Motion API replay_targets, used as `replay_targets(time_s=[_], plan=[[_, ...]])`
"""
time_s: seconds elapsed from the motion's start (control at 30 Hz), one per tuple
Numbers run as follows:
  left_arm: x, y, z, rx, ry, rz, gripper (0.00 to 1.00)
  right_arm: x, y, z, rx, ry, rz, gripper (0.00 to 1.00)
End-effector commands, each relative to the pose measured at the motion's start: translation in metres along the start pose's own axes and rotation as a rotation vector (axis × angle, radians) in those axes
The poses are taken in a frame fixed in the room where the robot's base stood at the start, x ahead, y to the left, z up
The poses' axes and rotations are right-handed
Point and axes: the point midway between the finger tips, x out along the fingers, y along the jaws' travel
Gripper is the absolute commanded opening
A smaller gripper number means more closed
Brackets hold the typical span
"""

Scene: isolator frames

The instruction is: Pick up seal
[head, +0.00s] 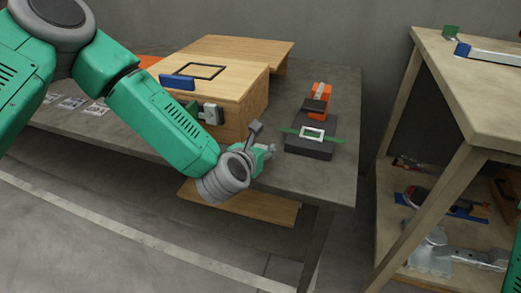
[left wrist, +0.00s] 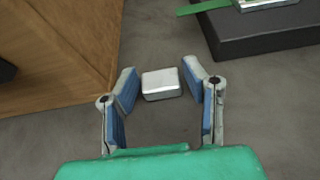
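My left gripper (head: 262,148) is low over the grey table, beside the wooden box. In the left wrist view its two blue-padded fingers (left wrist: 160,78) are apart. A small silver-white block (left wrist: 162,84) with rounded edges lies at the fingertips, between them in the picture; I see narrow gaps, and cannot tell its height relative to the tips. I cannot tell for certain which thing is the seal. A thin black rectangular frame (head: 201,71) lies on the wooden box, and a silver frame (head: 312,134) sits over a green strip on a black base. My right gripper is not in view.
The wooden box (head: 240,88) stands close left of the gripper, with a blue bar (head: 178,82) on it. The black base (head: 309,149) with an orange-topped part is to the right. A shelf (head: 470,100) with tools stands further right. Table between is bare.

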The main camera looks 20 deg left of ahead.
Motion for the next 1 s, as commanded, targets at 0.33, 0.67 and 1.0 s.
replay_targets(time_s=[0.33,0.67,1.0], plan=[[0.000,0.000,-0.001,0.000,0.002,0.000,0.00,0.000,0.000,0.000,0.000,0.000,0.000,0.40],[-0.010,0.000,0.023,-0.002,0.000,0.000,0.00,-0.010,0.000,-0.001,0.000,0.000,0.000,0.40],[-0.042,0.000,0.101,-0.003,-0.002,-0.001,0.00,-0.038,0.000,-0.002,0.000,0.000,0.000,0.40]])
